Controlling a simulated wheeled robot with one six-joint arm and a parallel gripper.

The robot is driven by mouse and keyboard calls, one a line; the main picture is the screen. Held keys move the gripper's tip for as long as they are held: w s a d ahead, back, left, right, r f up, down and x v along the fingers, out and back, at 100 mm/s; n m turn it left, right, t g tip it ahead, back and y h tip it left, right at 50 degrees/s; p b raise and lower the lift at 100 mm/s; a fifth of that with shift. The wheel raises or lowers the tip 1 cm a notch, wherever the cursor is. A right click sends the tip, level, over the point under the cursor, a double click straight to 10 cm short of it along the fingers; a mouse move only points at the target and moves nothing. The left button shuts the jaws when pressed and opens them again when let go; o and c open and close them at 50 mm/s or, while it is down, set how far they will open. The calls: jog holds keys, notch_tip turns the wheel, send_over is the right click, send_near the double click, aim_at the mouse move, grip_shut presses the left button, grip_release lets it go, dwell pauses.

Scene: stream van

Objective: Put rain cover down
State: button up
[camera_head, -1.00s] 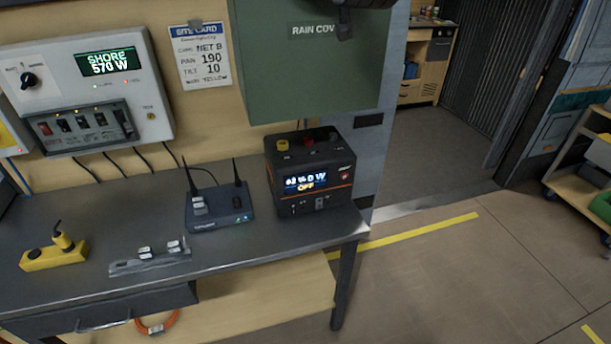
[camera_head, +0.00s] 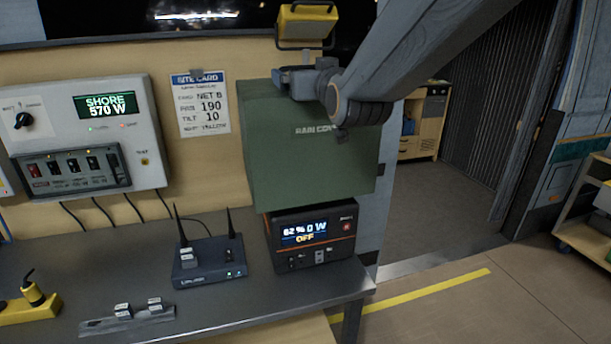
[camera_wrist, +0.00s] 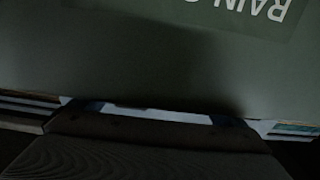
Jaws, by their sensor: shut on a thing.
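The rain cover (camera_head: 305,150) is a green box with its name on the front. My gripper (camera_head: 290,82) is shut on it at its top edge, with my arm reaching in from the upper right. The cover is upright, directly over the black power station (camera_head: 312,240), and hides its top. The station's lit screen and lower front still show below the cover. I cannot tell whether the cover rests on the station or hangs just above it. In the wrist view the green cover (camera_wrist: 130,50) fills the upper part, with its lettering upside down.
A router (camera_head: 207,262) with two antennas stands left of the station on the grey bench (camera_head: 250,318). A breaker panel (camera_head: 85,135) and a site card (camera_head: 201,103) are on the wall behind. A yellow lamp-like object (camera_head: 306,22) is above my gripper. Open floor lies right.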

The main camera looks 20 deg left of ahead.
notch_tip(320, 180, down, 23)
jog(key=p, duration=0.5)
jog(key=shift+f+p, duration=0.1)
jog(key=shift+p, duration=0.2)
jog(key=shift+f, duration=0.25)
jog(key=shift+f+b, duration=0.35)
jog(key=shift+b, duration=0.05)
jog(key=o, duration=1.6)
